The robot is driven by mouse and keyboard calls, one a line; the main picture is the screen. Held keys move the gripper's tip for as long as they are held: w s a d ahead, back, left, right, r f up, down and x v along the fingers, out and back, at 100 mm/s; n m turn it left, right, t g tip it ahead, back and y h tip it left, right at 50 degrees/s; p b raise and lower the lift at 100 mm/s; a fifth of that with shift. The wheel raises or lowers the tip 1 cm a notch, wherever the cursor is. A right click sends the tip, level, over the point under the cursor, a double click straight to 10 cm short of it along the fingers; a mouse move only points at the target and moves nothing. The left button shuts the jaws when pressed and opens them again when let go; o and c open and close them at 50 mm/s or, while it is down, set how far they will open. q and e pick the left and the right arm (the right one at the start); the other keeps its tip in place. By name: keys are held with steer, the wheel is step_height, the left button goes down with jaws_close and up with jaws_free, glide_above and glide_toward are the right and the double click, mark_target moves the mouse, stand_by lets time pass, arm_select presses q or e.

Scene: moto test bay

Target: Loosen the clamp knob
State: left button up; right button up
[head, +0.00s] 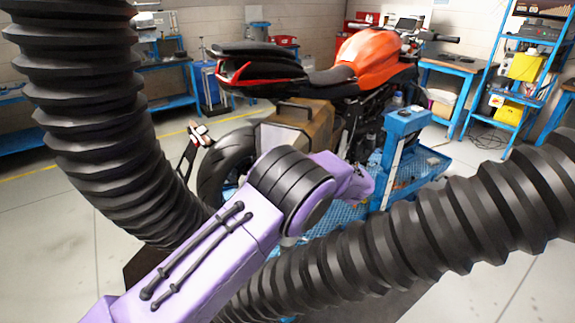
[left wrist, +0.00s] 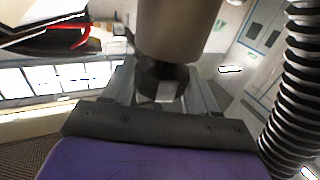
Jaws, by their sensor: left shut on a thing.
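In the left wrist view a dark faceted knob (left wrist: 163,84) sits under a thick grey-brown cylinder (left wrist: 180,32). My left gripper (left wrist: 160,92) has a finger on each side of the knob and is shut on it. The knob's far side is hidden. In the head view my purple left arm reaches from the lower left toward the motorcycle's (head: 372,58) rear and the blue lift platform (head: 415,172). Its fingers and the knob cannot be made out there. My right gripper is in neither view.
Thick black ribbed hoses cross the head view at the left (head: 95,110) and lower right (head: 430,235), close around my arm. A blue post (head: 404,122) stands on the platform. Blue shelves (head: 512,70) and a workbench (head: 450,67) stand at the right. Open floor lies at left.

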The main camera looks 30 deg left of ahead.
arm_select(q)
steer(key=shift+n+g, duration=0.6)
steer(key=shift+g, duration=0.4)
steer(key=shift+r, duration=0.1)
steer(key=o, duration=0.9)
steer(key=shift+a, duration=0.1)
steer(key=shift+o, duration=0.2)
steer(key=shift+d+b, duration=0.3)
steer(key=shift+b, duration=0.15)
steer(key=w+d+b, duration=0.1)
steer(key=d+b, duration=0.2)
steer(key=d, duration=0.6)
steer(key=shift+w+d+b, duration=0.35)
steer(key=shift+d, duration=0.05)
